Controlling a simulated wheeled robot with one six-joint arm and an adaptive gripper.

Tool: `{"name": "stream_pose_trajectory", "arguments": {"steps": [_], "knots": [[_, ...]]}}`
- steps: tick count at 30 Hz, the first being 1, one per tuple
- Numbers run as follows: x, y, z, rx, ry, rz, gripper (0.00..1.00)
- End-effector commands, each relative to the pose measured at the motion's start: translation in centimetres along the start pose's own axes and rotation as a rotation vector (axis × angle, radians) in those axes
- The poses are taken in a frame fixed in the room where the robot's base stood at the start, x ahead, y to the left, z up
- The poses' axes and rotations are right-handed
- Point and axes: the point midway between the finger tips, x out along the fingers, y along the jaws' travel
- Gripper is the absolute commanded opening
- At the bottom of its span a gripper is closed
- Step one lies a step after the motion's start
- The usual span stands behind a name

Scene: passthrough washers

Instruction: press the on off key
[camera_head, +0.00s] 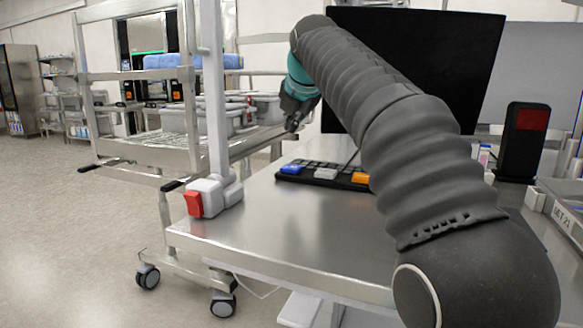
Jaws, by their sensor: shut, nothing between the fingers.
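A black key panel (330,182) lies on the steel table, with a blue key (291,169), a white key (325,174) and an orange key (360,178) along its front. No label reading on off can be made out on any key. My gripper (291,124) is shut and empty, pointing down in the air above the panel's left end in the picture. It appears apart from the keys, though its exact depth is hard to tell. My arm hides the panel's right end.
The steel table (262,225) is bare at its front left. A white box with a red block (194,203) sits at its left corner. A wheeled rack (150,160) stands left. A dark monitor (455,60) and a black box with a red face (524,140) stand behind.

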Motion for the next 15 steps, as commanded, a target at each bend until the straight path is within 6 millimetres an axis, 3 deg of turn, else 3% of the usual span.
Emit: {"name": "stream_pose_trajectory", "arguments": {"steps": [6,15], "knots": [[2.4,-1.8,-1.7,0.001,0.000,-0.002,0.00],[4.2,-3.1,-3.0,0.001,-0.001,0.000,0.00]]}}
